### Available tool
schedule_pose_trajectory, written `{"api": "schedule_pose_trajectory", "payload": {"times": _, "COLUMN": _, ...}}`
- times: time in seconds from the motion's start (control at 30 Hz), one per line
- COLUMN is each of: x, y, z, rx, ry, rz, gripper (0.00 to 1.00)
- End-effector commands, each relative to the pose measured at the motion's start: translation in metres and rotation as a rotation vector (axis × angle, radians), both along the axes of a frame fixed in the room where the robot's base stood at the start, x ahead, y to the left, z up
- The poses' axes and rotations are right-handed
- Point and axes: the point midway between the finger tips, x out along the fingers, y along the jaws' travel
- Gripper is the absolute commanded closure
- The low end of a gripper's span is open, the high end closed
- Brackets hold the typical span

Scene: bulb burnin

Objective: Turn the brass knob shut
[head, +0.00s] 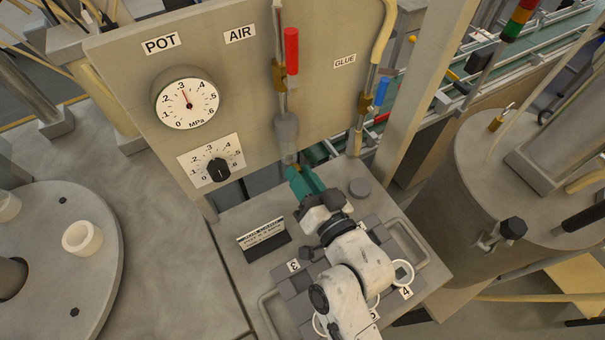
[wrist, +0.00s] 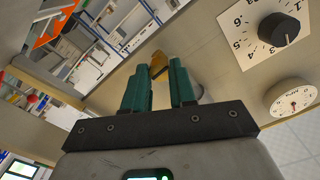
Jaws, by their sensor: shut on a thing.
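The brass knob (wrist: 158,64) shows in the wrist view between the two teal fingertips of my gripper (wrist: 160,78). The fingers are closed on it, one on each side. In the head view my gripper (head: 299,180) reaches up to the lower end of the grey filter bowl (head: 287,136) on the AIR line, and its fingers hide most of the knob. The knob's exact turn angle cannot be told.
A panel (head: 240,75) stands behind, with a pressure gauge (head: 188,104), a black dial (head: 218,169), a red-handled AIR valve (head: 291,50) and a blue-handled GLUE valve (head: 382,90). A nameplate (head: 262,236) and numbered blocks lie close to my arm. A large drum (head: 480,150) stands right.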

Motion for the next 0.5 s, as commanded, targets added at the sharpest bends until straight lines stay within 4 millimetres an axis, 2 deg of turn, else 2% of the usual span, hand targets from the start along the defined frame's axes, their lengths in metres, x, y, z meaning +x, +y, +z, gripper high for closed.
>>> {"api": "schedule_pose_trajectory", "payload": {"times": 0.5, "x": -0.0002, "y": -0.0006, "z": -0.0020, "rx": 0.074, "ry": 0.054, "rz": 0.000, "gripper": 1.00}}
